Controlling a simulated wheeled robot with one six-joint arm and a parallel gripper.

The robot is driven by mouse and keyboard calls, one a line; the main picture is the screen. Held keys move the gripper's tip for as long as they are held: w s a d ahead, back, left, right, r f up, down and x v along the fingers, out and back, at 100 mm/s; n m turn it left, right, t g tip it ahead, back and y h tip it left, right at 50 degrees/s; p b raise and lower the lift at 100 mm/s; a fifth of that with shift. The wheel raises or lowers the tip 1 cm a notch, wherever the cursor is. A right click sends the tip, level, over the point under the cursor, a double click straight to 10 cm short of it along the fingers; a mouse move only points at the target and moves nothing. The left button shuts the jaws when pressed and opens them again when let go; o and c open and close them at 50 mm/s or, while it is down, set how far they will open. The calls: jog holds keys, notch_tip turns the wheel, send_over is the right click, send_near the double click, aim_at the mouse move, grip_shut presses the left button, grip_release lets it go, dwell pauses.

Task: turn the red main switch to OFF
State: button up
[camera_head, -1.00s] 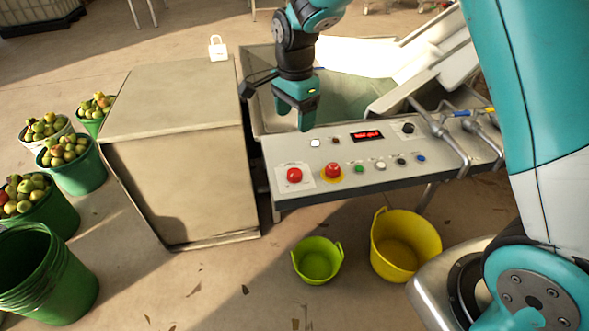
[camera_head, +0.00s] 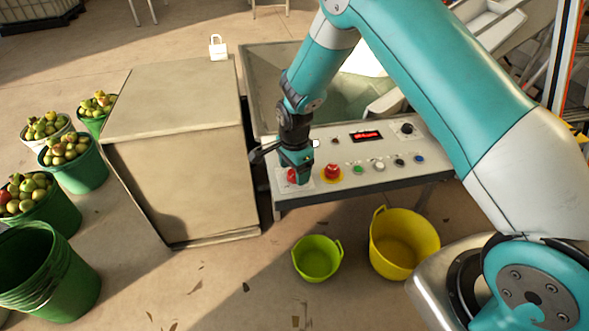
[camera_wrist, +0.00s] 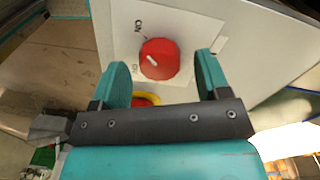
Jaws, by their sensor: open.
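The red main switch (camera_wrist: 159,59) is a round red knob with a white pointer line on a pale label plate. The plate carries lettering that looks like ON above the knob and a second, partly hidden word at lower left. In the head view the switch (camera_head: 292,176) is at the left end of the control panel, partly covered by my gripper (camera_head: 297,179). In the wrist view my gripper (camera_wrist: 161,75) is open, with one finger on each side of the knob. I cannot tell whether the fingers touch it. The pointer line slants, upper left to lower right.
Right of the switch is a red button on a yellow ring (camera_head: 331,171). Several small buttons, a lit red display (camera_head: 366,136) and a black knob (camera_head: 407,129) are on the panel (camera_head: 440,160). A beige cabinet (camera_head: 180,150) stands close at left. Tubs sit below.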

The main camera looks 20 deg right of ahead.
jog(key=shift+f, duration=0.45)
jog(key=shift+c, duration=0.2)
jog(key=c, duration=0.9)
